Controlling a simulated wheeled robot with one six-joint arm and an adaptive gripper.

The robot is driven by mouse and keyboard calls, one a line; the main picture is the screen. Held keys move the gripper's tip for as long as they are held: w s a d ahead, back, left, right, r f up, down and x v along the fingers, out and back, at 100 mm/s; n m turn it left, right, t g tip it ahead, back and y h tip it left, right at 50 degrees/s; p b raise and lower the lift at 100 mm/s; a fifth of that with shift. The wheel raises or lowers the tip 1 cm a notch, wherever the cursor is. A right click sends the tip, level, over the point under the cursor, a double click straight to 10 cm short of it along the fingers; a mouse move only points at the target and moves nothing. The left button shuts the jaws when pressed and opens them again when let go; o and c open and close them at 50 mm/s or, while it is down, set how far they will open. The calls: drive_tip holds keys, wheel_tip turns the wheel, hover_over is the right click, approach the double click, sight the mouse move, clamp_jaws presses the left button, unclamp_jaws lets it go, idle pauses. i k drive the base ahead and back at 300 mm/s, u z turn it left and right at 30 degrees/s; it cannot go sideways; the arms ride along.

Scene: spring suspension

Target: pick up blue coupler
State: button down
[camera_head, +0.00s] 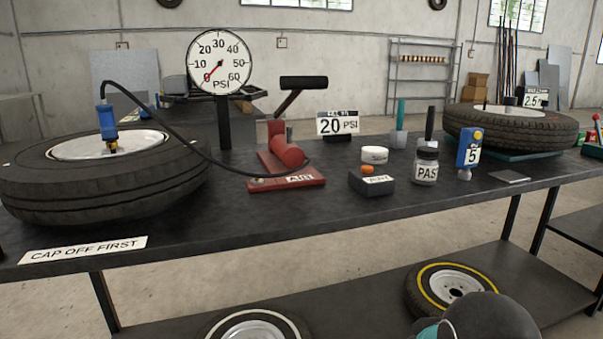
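The blue coupler (107,121) stands upright at the left, over the hub of a large black tyre (100,185) with a white rim. A black hose (180,137) runs from its top in an arc to the red foot pump (287,172). A brass-coloured part shows at the coupler's lower end; I cannot tell whether it is locked onto the valve. My gripper is not in view.
A pressure dial (219,63) stands behind the pump, needle near 0. A 20 PSI sign (338,125), a black box (371,182), a jar (426,167) and a blue gauge (469,148) stand to the right. The bench front (300,215) is mostly clear.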

sight(108, 131)
drive_tip(key=u, duration=1.45)
